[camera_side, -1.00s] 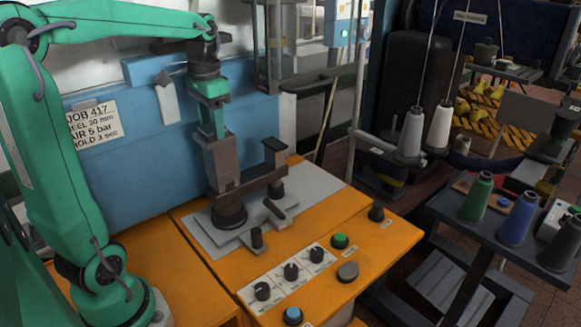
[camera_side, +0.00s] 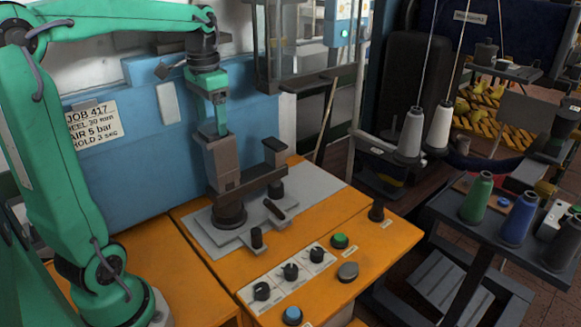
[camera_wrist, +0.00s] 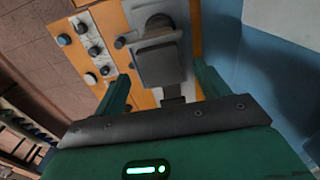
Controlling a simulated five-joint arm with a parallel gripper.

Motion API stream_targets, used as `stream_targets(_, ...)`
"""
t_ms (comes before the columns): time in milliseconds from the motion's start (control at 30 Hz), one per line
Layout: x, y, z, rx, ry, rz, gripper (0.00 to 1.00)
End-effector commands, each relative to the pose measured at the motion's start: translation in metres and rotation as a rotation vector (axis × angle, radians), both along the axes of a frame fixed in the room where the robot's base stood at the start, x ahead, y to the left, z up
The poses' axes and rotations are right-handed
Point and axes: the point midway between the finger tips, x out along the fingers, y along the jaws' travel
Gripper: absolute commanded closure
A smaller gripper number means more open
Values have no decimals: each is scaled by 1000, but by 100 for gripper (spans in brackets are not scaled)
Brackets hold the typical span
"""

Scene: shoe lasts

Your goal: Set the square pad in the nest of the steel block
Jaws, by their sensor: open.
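My gripper (camera_side: 213,130) points down at the top of the grey-brown upright of the fixture in the side view. In the wrist view my gripper (camera_wrist: 160,72) has its two green fingers spread apart, with a dark grey square-topped piece (camera_wrist: 160,62) seen beyond and between them. The fixture has a boxy upright (camera_side: 222,162), a dark side arm (camera_side: 255,184) and a round dark foot (camera_side: 229,216) on a stepped light grey plate (camera_side: 311,188). I cannot tell which part is the square pad or the nest of the steel block. Contact between fingers and upright is unclear.
The orange bench (camera_side: 375,238) carries small dark posts, a green button (camera_side: 339,241), a blue button (camera_side: 292,315) and several dark knobs. A blue panel (camera_side: 110,170) stands close behind. A table with thread cones (camera_side: 515,222) is at the right.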

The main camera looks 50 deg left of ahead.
Motion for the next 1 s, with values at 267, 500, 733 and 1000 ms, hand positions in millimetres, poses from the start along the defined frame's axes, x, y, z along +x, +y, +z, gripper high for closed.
stream_targets(267,0,0,36,2,-3,0,26)
stream_targets(500,0,0,57,1,-2,0,26)
stream_targets(733,-1,0,63,0,0,0,26)
stream_targets(1000,-1,-1,62,1,-2,0,26)
